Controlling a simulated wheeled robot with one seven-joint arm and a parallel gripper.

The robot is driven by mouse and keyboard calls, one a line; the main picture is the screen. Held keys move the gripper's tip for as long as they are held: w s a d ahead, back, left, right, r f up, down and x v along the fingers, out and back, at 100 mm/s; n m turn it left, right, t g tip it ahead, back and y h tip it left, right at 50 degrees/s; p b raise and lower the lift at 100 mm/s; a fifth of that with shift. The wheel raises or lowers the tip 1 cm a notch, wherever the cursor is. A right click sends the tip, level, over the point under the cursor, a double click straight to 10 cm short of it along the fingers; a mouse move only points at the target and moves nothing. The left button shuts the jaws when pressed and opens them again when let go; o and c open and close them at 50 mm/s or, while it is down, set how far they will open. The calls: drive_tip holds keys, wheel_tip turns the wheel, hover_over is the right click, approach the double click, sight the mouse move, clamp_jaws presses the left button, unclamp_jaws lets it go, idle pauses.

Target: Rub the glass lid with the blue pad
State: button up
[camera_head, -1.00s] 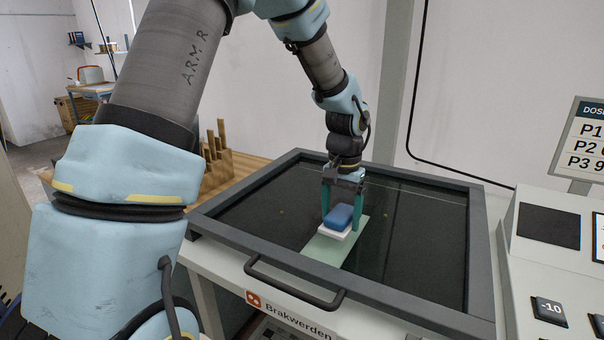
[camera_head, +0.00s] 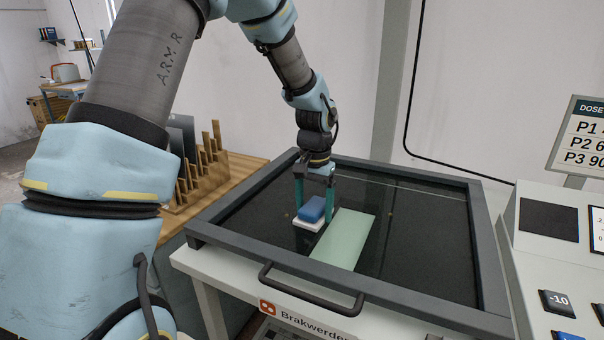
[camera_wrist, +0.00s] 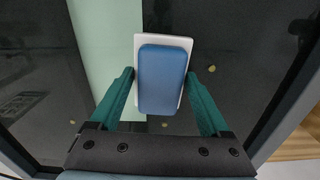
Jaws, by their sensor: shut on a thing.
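The blue pad (camera_head: 312,208), a blue block on a white base (camera_head: 308,224), is between the green fingers of my gripper (camera_head: 314,211), which is shut on it. In the wrist view the blue pad (camera_wrist: 162,80) covers most of its white base (camera_wrist: 150,39). The glass lid (camera_head: 420,235) is a dark pane in a grey frame with a black front handle (camera_head: 310,292). The pad is low over the left part of the pane; whether it touches the glass is hard to tell. A pale green strip (camera_head: 345,238) lies just right of the pad.
A wooden rack (camera_head: 205,175) with several upright pieces stands on a wooden top left of the lid. A control panel (camera_head: 550,240) with buttons and a sign (camera_head: 582,140) stand at the right. The lid's raised frame (camera_head: 485,240) surrounds the pane. Most of the pane's right side is clear.

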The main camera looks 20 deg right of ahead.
drive_tip(key=shift+w+a, duration=0.3)
drive_tip(key=shift+a, duration=0.05)
drive_tip(key=shift+w+a+r+p, duration=0.1)
drive_tip(key=shift+r+p, duration=0.3)
drive_tip(key=shift+p, duration=0.15)
wheel_tip(320, 180, up, 2)
drive_tip(key=shift+r+p, duration=0.1)
drive_tip(key=shift+p, duration=0.25)
drive_tip(key=shift+r+p, duration=2.2)
drive_tip(key=shift+r, duration=0.45)
